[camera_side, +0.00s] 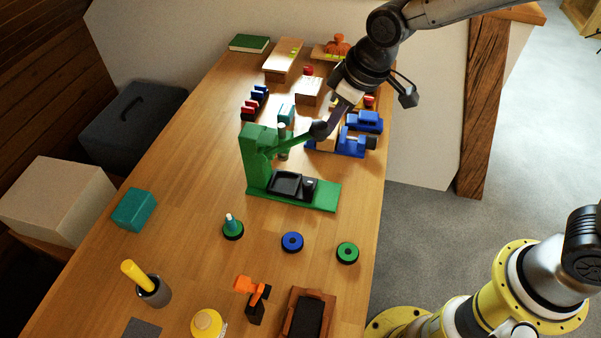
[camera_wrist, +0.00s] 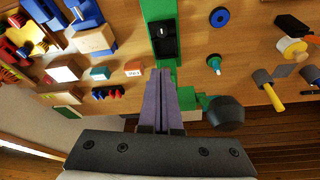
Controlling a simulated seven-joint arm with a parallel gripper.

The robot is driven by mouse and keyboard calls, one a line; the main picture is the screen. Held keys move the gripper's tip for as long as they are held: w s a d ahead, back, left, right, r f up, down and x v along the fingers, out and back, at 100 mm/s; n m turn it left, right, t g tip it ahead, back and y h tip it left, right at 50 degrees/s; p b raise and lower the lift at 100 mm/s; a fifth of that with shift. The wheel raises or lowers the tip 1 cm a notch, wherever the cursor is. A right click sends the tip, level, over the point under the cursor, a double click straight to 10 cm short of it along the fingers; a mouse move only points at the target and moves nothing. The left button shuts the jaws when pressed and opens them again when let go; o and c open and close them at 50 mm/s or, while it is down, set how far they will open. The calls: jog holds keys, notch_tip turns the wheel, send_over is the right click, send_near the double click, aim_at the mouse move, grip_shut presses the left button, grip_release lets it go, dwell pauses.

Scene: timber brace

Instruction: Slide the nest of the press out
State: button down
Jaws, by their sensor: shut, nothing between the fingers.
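The green press (camera_side: 256,160) stands on the table with its flat green base (camera_side: 323,199) reaching right. Its black nest (camera_side: 285,185) lies on that base beside the column, with a small dark block at its right end. The nest also shows in the wrist view (camera_wrist: 163,42), just beyond my fingertips. The press lever carries a black ball knob (camera_side: 319,129), large in the wrist view (camera_wrist: 224,113). My gripper (camera_wrist: 162,72) is shut and empty. In the side view my gripper (camera_side: 332,126) is above the base, beside the knob; whether they touch is unclear.
A blue vise (camera_side: 352,141) stands close behind the press at right. Blue (camera_side: 292,242) and green (camera_side: 347,252) rings and a green-based peg (camera_side: 232,228) lie in front. The tabletop between them and the press base is clear.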

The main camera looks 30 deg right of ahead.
jog(key=x, duration=2)
jog(key=shift+a+r, duration=0.1)
jog(key=shift+a, duration=0.1)
jog(key=s+d, duration=0.7)
jog(key=shift+s+d, duration=0.15)
jog(key=shift+d, duration=0.1)
jog(key=shift+s+d, duration=0.45)
jog(key=shift+s, duration=0.15)
jog(key=shift+s+d, duration=0.1)
jog(key=shift+s, duration=0.05)
jog(key=v, duration=2)
jog(key=shift+w, duration=0.3)
